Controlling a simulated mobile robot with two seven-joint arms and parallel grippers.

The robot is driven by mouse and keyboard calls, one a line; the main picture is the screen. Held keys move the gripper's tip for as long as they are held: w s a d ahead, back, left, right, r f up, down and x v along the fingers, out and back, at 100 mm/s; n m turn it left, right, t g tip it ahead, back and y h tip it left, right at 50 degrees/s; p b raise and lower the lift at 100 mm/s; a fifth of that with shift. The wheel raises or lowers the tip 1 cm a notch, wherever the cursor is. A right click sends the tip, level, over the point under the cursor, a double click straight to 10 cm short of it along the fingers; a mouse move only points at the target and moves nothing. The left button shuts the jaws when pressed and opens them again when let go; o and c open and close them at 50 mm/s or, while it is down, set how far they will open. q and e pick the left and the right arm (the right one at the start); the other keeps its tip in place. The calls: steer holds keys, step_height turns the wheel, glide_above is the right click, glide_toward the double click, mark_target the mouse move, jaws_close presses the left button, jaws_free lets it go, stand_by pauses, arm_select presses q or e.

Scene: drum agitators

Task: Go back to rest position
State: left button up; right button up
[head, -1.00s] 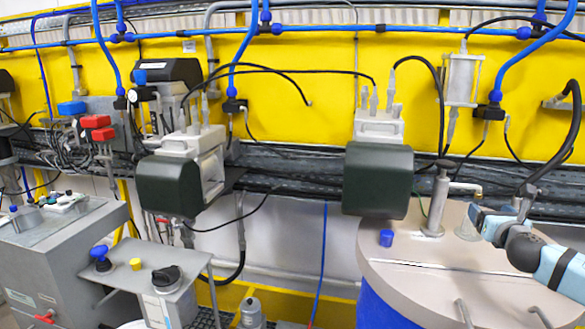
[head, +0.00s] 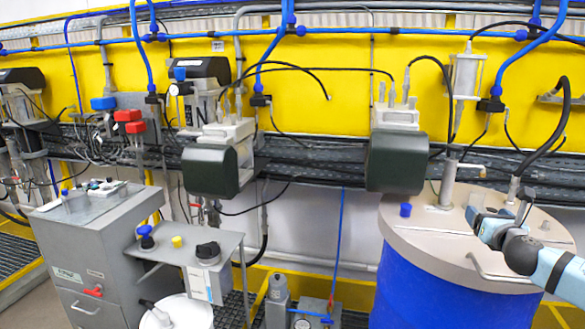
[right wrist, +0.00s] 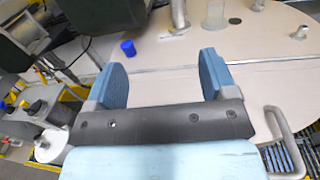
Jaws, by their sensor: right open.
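My right gripper (head: 486,220) is over the beige lid (head: 425,240) of a large blue drum (head: 420,290) at the right of the head view. In the right wrist view its two blue fingers (right wrist: 163,75) stand wide apart with nothing between them, above the lid. A small blue cap (head: 405,210) sits on the lid to the left of the gripper. My left gripper is not in view.
A metal agitator shaft (head: 447,180) rises from the lid beside my right gripper. Dark motor housings (head: 395,162) hang by the yellow wall. A grey cabinet (head: 90,250) and a small shelf (head: 185,255) with knobs stand left. A lid handle (right wrist: 283,135) is near the gripper.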

steer(key=s+a+f+m+g+y, duration=0.2)
steer(key=s+a+f+m+y, duration=0.15)
steer(key=a+f, duration=1)
steer(key=s+a+f+m+g+y, duration=0.3)
steer(key=s+a+f+m, duration=0.7)
steer(key=s+f, duration=0.4)
steer(key=s+a+f+m, duration=0.1)
steer(key=s+f+m, duration=0.3)
steer(key=s, duration=0.3)
steer(key=s+a+f+m+g, duration=0.1)
steer(key=s+a+f+m, duration=0.1)
steer(key=s+f+m, duration=0.2)
steer(key=s+a+f+m, duration=0.1)
steer(key=s+f+m, duration=0.3)
steer(key=s+m, duration=0.5)
steer(key=s+h, duration=0.1)
steer(key=s, duration=0.2)
steer(key=shift+s+a+f+g, duration=0.2)
steer(key=shift+s+a+g, duration=0.1)
steer(key=shift+a, duration=0.1)
